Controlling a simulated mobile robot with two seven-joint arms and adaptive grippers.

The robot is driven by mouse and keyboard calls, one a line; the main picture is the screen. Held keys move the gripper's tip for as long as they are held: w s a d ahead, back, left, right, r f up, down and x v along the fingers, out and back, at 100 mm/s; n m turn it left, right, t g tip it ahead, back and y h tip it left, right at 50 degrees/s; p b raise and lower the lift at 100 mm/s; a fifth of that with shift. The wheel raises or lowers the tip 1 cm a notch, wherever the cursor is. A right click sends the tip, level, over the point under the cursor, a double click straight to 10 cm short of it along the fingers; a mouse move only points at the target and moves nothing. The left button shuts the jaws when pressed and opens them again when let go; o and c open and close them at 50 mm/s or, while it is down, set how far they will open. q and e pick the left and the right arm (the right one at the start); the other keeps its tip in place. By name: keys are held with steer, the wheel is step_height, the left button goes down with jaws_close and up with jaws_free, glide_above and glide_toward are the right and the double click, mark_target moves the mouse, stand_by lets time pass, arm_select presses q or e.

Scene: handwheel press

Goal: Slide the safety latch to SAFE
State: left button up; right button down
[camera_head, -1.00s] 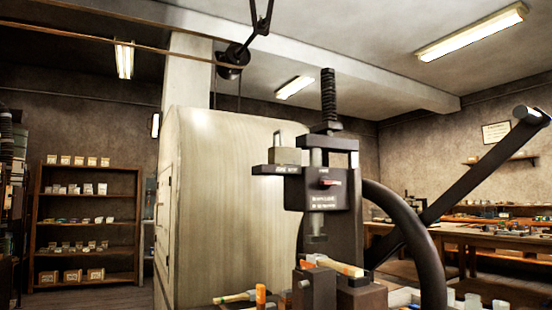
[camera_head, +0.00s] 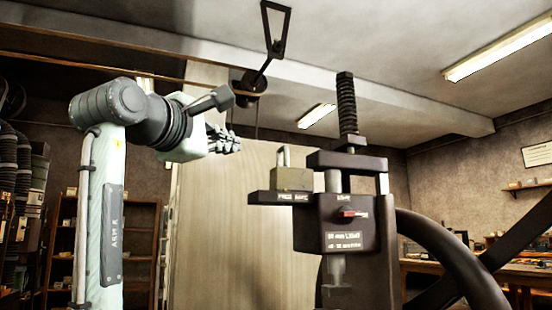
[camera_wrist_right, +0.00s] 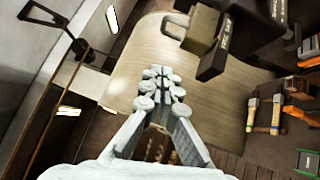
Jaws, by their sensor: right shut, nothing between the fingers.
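The press (camera_head: 345,235) is a dark machine with a tall threaded screw. A dark bar (camera_head: 262,198) juts left from its head, with small white lettering that seems to read FREE and SAFE. A brass-grey block (camera_head: 291,179) with an upright post, apparently the latch, sits on this bar. Which word it stands at, I cannot tell. The block also shows in the wrist view (camera_wrist_right: 200,28), beside the bar (camera_wrist_right: 216,58). My right gripper (camera_head: 236,142) is shut and empty, left of the block, higher and apart from it. In the wrist view, its fingertips (camera_wrist_right: 160,73) meet. My left gripper is out of view.
The handwheel (camera_head: 450,260) is at the right of the press. A hanging pulley (camera_head: 248,84) and belts run above. Tools (camera_wrist_right: 265,115) lie to the right in the wrist view. Open air separates gripper and block.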

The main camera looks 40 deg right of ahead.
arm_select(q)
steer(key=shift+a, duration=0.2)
arm_select(e)
steer(key=shift+a+r, duration=0.1)
steer(key=shift+a, duration=0.05)
steer(key=p, duration=0.2)
glide_toward(278, 151)
steer(key=w, duration=0.3)
steer(key=d, duration=0.3)
steer(key=shift+w+d+r+p, duration=0.25)
steer(key=shift+w+r+p, duration=0.05)
steer(key=shift+w+r, duration=0.05)
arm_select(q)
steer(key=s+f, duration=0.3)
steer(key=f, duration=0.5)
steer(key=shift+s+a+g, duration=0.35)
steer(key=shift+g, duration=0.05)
arm_select(e)
steer(key=shift+s+d+r, duration=0.1)
steer(key=shift+s+d, duration=0.05)
steer(key=shift+d, duration=0.6)
